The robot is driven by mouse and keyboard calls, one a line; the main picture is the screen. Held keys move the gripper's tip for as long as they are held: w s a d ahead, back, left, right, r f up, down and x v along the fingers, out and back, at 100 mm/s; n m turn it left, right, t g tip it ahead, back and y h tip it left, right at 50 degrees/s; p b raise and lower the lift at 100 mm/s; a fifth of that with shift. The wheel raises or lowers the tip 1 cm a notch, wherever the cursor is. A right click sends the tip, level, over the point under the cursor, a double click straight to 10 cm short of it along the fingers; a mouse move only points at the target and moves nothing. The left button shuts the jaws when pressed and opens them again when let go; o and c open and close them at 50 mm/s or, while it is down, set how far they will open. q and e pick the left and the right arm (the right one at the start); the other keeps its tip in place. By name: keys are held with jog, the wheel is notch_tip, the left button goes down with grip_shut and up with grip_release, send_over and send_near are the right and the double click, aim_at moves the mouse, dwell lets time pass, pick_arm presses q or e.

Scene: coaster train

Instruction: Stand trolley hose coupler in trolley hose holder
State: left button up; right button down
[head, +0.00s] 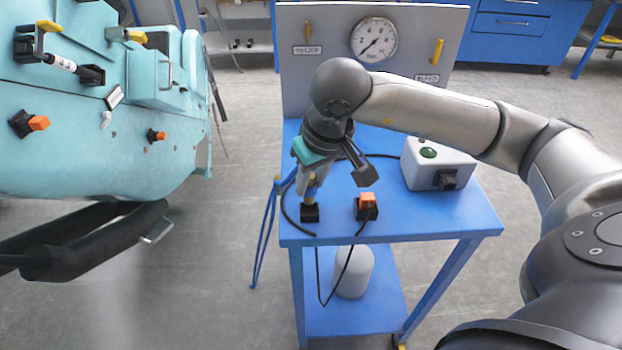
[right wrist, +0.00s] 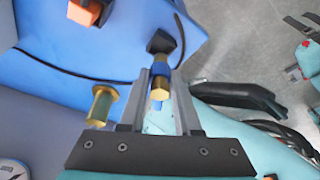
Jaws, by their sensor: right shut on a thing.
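My right gripper (head: 335,178) is above the left front of the blue trolley top and points down. It is shut on the trolley hose coupler (head: 311,188), a slim piece with brass and blue parts. In the right wrist view the coupler (right wrist: 160,86) stands between the two fingers, brass end toward the camera. The trolley hose holder (head: 310,213) is a small black block directly below it, and it also shows in the right wrist view (right wrist: 160,42). The coupler's lower end meets or overlaps the holder; I cannot tell how deep it sits. My left gripper is out of view.
An orange-topped black block (head: 367,206) stands right of the holder, and a white box with a green button (head: 437,163) farther right. A grey panel with a gauge (head: 373,40) rises behind. A black hose (head: 287,208) curves near the holder. A teal machine (head: 150,165) stands left.

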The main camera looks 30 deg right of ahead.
aim_at(315, 193)
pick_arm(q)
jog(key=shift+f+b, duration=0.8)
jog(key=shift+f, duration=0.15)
pick_arm(e)
jog(key=shift+f, duration=0.15)
dwell(1.7)
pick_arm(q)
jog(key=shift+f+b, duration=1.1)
pick_arm(e)
jog(key=shift+f, duration=1.05)
pick_arm(q)
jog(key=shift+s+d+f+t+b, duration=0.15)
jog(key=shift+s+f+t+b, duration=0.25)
jog(key=shift+b, duration=0.55)
pick_arm(e)
jog(key=shift+d+f, duration=0.2)
jog(key=shift+f, duration=0.7)
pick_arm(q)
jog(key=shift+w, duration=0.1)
pick_arm(e)
jog(key=c, duration=0.5)
grip_release()
jog(key=shift+c, duration=0.2)
jog(key=shift+s+r, duration=0.1)
